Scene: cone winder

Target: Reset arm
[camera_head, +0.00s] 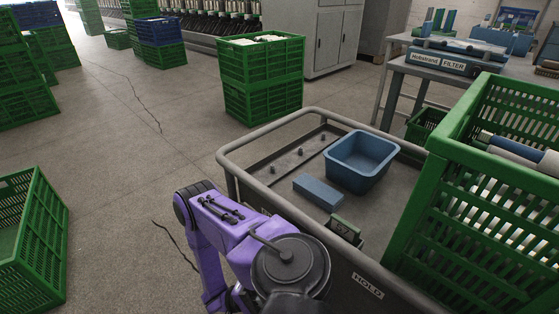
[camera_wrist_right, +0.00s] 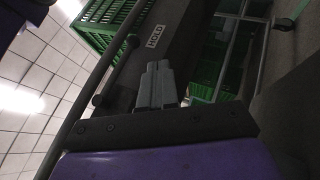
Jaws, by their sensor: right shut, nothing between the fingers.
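One of my purple arms (camera_head: 235,240) rises from the bottom middle of the head view, bent, in front of the grey cart (camera_head: 228,160). Its gripper is hidden in that view. In the right wrist view my right gripper (camera_wrist_right: 158,68) shows as two grey fingers pressed together, with nothing between them. The fingers point toward the cart's dark side with its HOLD label (camera_wrist_right: 154,36), apparently beside the cart. My left gripper is in neither view.
The cart holds a blue bin (camera_head: 360,160), a blue block (camera_head: 318,191) and small pegs. A large green crate (camera_head: 440,190) with cones stands at the right. Stacked green crates (camera_head: 262,75) stand behind. Open floor lies left, with another green crate (camera_head: 45,235) at the edge.

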